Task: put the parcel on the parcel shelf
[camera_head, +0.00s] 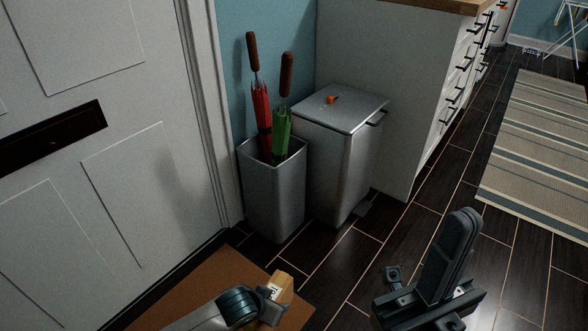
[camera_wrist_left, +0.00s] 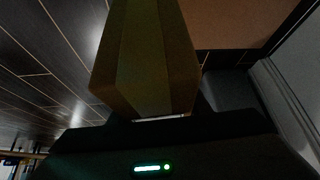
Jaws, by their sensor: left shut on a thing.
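The parcel is a small brown cardboard box with a white label (camera_head: 283,287), low in the head view above the doormat. In the left wrist view the parcel (camera_wrist_left: 145,60) fills the upper middle, with a lighter band along it. My left gripper (camera_head: 270,303) is shut on the parcel; its fingers are mostly hidden. My right gripper (camera_head: 452,250) is at the lower right over the dark floor, its fingers together and empty. I do not see the parcel shelf in either view.
A brown doormat (camera_head: 205,291) lies by the white door (camera_head: 90,140). A grey umbrella stand (camera_head: 273,190) with red and green umbrellas and a metal bin (camera_head: 338,150) stand against the wall beside white cabinets (camera_head: 395,85). A striped rug (camera_head: 535,150) lies right. The floor between is clear.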

